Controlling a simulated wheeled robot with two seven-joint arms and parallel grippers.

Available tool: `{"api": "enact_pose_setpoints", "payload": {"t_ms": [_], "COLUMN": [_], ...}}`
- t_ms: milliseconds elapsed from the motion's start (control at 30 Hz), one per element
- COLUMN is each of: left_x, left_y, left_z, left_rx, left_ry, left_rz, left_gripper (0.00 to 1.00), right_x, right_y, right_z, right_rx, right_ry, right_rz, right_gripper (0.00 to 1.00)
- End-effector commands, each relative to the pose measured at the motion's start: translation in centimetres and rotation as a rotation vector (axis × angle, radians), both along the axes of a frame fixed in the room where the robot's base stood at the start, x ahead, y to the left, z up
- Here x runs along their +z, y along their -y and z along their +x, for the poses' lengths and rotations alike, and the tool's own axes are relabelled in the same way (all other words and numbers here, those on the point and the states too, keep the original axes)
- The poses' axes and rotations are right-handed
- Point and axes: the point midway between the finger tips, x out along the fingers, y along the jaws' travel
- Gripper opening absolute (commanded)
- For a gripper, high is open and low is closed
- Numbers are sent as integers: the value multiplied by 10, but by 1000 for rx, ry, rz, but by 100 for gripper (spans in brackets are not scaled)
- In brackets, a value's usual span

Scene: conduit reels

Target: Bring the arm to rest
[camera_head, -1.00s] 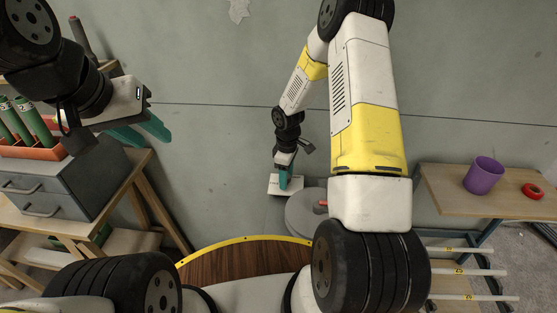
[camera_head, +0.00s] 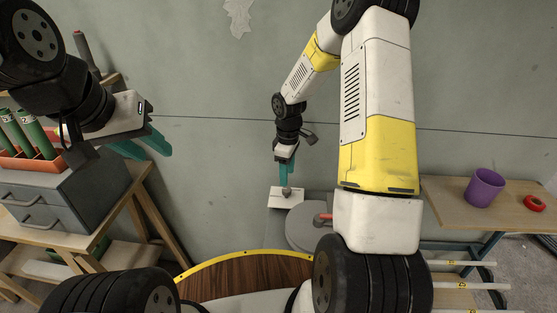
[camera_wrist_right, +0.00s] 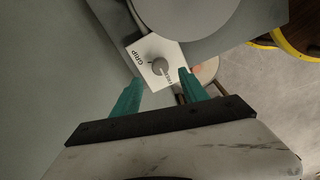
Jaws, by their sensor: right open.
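My right arm reaches down in the middle of the head view. Its gripper (camera_head: 285,174) has teal fingers and hangs just above a white plate (camera_head: 281,199) with a small grey knob (camera_head: 287,191). In the right wrist view the fingers (camera_wrist_right: 159,98) are spread apart with nothing between them. Beyond them lie the white plate with printed letters, among them "GRIP", and its round knob (camera_wrist_right: 160,66). My left gripper (camera_head: 146,147) is at the left, in front of the grey drawer unit. Its teal fingers overlap, so their gap is hidden.
A grey disc (camera_head: 310,226) with a red handle (camera_head: 322,219) is beside the plate. At right, a wooden table (camera_head: 450,193) holds a purple cup (camera_head: 484,187) and a red ring (camera_head: 534,202). At left, a bench carries grey drawers (camera_head: 70,205) and an orange tray (camera_head: 30,162) with green tubes.

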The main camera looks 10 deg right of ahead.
Motion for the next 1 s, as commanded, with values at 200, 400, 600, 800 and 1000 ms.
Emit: {"api": "enact_pose_setpoints", "payload": {"t_ms": [200,400,600,800,1000], "left_x": [0,0,0,0,0], "left_y": [0,0,0,0,0], "left_z": [0,0,0,0,0], "left_rx": [0,0,0,0,0], "left_ry": [0,0,0,0,0], "left_rz": [0,0,0,0,0], "left_gripper": [36,36,36,36,36], "right_x": [34,124,203,258,288], "right_y": [2,7,5,0,-8], "right_z": [-4,-33,-83,-144,-203], "right_rx": [-57,-248,-464,-673,-849], "right_ry": [38,140,243,331,385], "right_rz": [-7,2,64,179,328], "right_gripper": [52,52,52,52,52]}}
